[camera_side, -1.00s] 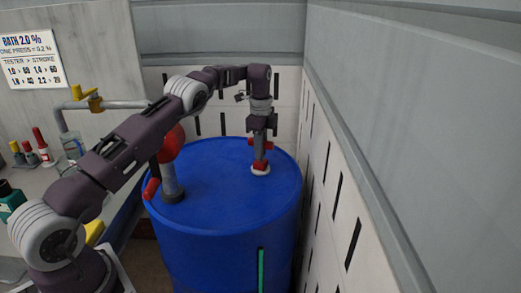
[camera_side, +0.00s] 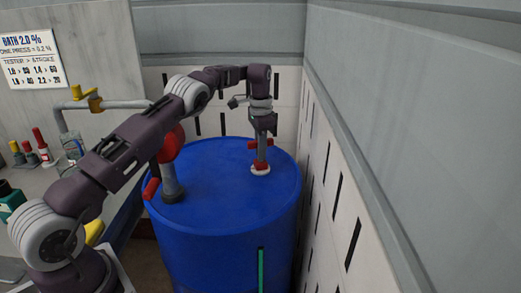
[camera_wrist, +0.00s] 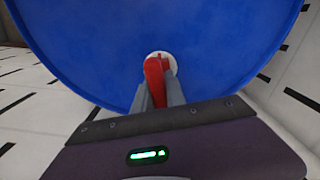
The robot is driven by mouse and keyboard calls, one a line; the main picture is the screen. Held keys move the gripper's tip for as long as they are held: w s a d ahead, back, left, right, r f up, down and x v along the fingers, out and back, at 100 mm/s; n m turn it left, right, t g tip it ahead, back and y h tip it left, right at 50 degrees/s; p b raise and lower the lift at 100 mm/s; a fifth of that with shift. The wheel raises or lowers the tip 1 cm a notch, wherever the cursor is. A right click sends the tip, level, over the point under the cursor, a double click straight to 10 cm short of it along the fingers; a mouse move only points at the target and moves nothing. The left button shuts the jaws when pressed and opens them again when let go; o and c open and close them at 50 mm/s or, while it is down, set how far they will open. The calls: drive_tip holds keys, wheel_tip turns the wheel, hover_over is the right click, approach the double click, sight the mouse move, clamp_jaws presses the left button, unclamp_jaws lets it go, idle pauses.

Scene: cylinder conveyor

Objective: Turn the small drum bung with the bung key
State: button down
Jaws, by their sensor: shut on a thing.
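The blue drum (camera_side: 222,210) stands upright in the middle of the side view, and its lid fills the top of the wrist view (camera_wrist: 90,40). The small bung (camera_side: 260,172) shows as a white ring with red on it, at the lid's right part; its white rim also shows in the wrist view (camera_wrist: 172,62). The red bung key (camera_wrist: 154,75) stands over the bung, its red crossbar showing beside my fingers. My gripper (camera_side: 262,148) points straight down above the bung and is shut on the key. The fingers hide much of the key, so I cannot tell how fully it sits in the bung.
A pump with a red body (camera_side: 171,145) and grey tube stands on the lid's left part. A slotted white wall (camera_side: 335,200) is close on the right. A bench with bottles (camera_side: 42,150) and a yellow-handled tap (camera_side: 88,98) is at left.

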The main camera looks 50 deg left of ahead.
drive_tip(key=n, duration=0.4)
drive_tip(key=shift+n, duration=0.4)
drive_tip(key=n, duration=0.4)
drive_tip(key=shift+r+m, duration=0.1)
drive_tip(key=shift+m, duration=0.2)
drive_tip(key=shift+a+r, duration=0.1)
drive_tip(key=shift+r, duration=2.1)
